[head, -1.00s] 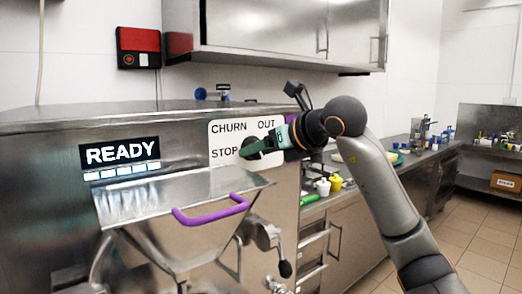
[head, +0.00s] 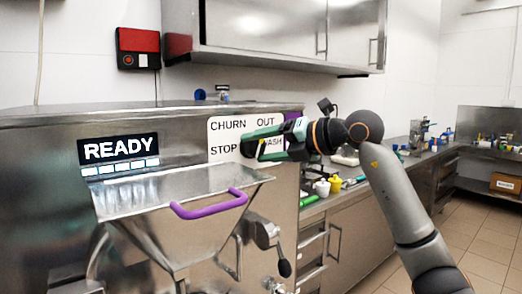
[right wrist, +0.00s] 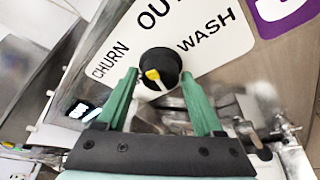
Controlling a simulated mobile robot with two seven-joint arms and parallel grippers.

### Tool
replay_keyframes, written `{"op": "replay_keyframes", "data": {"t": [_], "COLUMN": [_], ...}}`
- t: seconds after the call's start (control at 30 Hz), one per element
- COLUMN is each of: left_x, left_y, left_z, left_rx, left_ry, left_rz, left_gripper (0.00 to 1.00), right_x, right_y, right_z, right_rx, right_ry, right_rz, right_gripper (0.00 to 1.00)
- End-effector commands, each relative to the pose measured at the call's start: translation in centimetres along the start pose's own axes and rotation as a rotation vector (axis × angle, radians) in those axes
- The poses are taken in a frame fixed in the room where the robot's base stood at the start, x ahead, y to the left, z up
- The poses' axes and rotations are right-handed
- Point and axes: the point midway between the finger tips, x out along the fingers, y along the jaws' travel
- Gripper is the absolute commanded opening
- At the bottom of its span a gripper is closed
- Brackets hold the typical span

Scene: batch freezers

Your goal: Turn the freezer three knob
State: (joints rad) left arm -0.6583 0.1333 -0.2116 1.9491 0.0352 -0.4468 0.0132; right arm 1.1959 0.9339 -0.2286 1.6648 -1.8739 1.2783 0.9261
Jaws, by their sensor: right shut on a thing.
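The freezer three knob is a round black knob with a yellow mark, seen in the right wrist view (right wrist: 160,66). It sits on a white label plate (right wrist: 215,40) reading CHURN, OUT and WASH; the head view also shows STOP. Which word the yellow mark points to is hard to tell. My right gripper (head: 252,148) reaches the knob from the right. In the right wrist view its green fingertips (right wrist: 160,78) lie on both sides of the knob, shut on it. In the head view the gripper partly covers the knob and plate. My left gripper is not in view.
The steel freezer has a READY display (head: 118,149) and a hopper with a purple handle (head: 210,205) below the plate. A black-tipped lever (head: 283,267) sticks out at lower right. A wall cupboard (head: 270,35) hangs above. The counter at right holds cups and bottles.

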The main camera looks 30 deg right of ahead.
Motion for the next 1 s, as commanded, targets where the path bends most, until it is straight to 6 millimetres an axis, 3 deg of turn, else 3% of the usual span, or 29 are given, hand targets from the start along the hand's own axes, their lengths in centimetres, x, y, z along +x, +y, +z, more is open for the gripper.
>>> {"op": "replay_keyframes", "data": {"t": [0.33,0.9,0.93,1.0], "left_x": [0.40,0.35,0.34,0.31], "left_y": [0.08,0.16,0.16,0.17], "left_z": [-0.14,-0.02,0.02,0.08], "left_rx": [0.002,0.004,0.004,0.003], "left_ry": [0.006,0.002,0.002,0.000], "left_rz": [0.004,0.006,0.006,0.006], "left_gripper": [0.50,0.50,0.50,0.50], "right_x": [-0.04,-0.06,-0.06,-0.06], "right_y": [-0.10,-0.09,-0.09,-0.08], "right_z": [0.07,0.10,0.10,0.10], "right_rx": [0.138,0.165,0.165,0.165], "right_ry": [-0.003,-0.004,-0.004,-0.003], "right_rz": [0.057,0.068,0.068,0.068], "right_gripper": [0.13,0.13,0.71,0.79]}}
